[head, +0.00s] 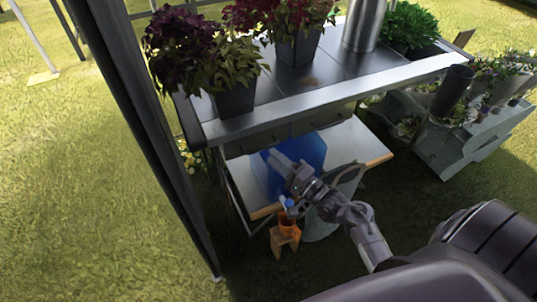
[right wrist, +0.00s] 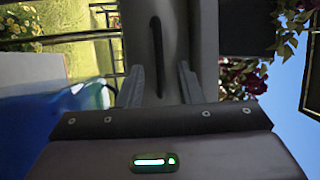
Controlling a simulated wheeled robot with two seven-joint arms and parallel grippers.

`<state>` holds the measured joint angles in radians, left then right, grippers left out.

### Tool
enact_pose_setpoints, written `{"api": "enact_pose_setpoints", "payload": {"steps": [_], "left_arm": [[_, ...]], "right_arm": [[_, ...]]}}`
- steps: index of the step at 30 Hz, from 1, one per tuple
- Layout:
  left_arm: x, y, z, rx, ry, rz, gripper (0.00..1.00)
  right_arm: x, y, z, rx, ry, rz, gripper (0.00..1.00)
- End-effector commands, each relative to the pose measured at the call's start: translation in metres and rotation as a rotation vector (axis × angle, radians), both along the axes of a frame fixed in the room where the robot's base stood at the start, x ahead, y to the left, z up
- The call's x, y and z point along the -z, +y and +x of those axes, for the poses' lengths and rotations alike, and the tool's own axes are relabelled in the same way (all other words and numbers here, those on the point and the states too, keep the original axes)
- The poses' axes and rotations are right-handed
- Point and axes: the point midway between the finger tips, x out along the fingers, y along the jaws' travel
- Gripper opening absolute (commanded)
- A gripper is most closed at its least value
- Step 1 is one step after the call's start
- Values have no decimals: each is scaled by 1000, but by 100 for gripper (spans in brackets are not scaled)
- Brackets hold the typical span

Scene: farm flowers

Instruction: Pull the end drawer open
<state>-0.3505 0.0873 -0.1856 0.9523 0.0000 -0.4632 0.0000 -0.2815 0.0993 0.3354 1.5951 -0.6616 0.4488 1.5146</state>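In the head view, a row of grey drawers runs under the metal tabletop, and the end drawer (head: 254,142) is on the left. My right gripper (head: 277,163) is just in front of and below the drawer row, over the blue container. In the right wrist view, a grey drawer front with a dark handle slot (right wrist: 156,45) lies straight ahead. My right gripper's two fingers (right wrist: 158,88) stand apart on either side of that slot's line. Nothing shows clearly held between them. Whether the fingertips touch the front I cannot tell. The drawers look closed. My left gripper is not in view.
A blue container (head: 305,150) stands on the lower shelf (head: 368,150). Potted plants stand on the tabletop (head: 225,128). An orange-handled tool (head: 285,235) hangs at the shelf's front. A dark post (head: 140,110) rises at left. A planter stand (head: 450,148) is at right.

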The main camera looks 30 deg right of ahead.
Motion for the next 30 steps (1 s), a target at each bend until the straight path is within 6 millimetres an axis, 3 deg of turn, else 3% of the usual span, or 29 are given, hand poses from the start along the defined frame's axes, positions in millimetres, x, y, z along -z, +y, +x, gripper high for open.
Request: {"api": "enact_pose_setpoints", "payload": {"steps": [6, 16, 24, 30], "left_arm": [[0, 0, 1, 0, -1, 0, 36], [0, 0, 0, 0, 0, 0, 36], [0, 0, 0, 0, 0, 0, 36], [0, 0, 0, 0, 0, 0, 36]], "right_arm": [[-4, 9, 25, 1, -1, -2, 33], [-4, 11, 30, 1, 2, -2, 33], [-4, 11, 29, 2, 2, -3, 0], [-4, 11, 29, 2, 2, -3, 0]]}}
